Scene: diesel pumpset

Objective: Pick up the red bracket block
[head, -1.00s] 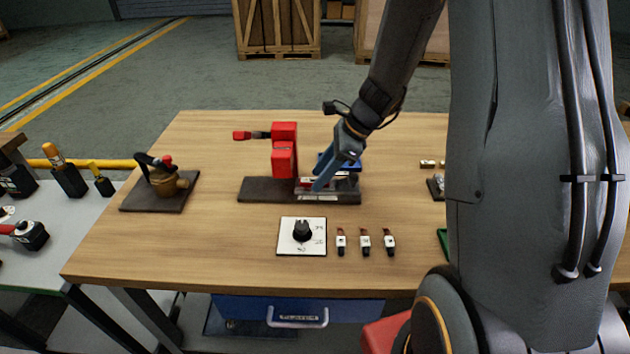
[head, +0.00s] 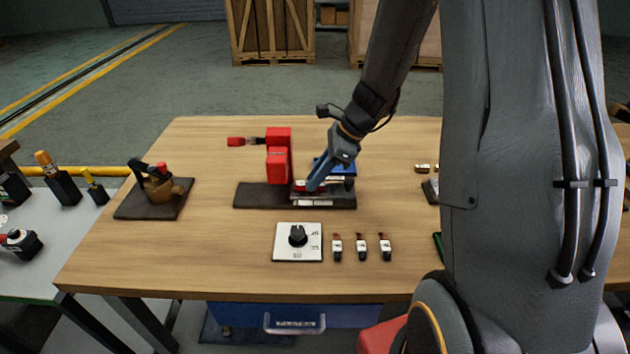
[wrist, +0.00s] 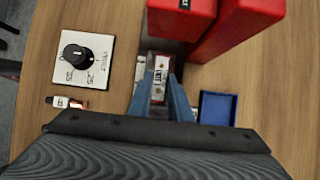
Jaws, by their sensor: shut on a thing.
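A small red block with a white label (head: 301,187) sits at the right part of the dark base (head: 250,196), beside the tall red stand (head: 279,160). My gripper (head: 312,186) reaches down over it from the upper right, with blue fingers. In the wrist view, my gripper (wrist: 160,92) has a finger on each side of the labelled block (wrist: 160,72) and is shut on it. The block still appears at the base. The fingers hide part of it, and I cannot tell whether it touches the base.
The blue tray (head: 337,164) lies behind the gripper. The dial plate (head: 287,250) and several small tagged parts (head: 361,246) lie in front. A brass valve (head: 157,186) stands on a dark plate at left. The table's left front is clear.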

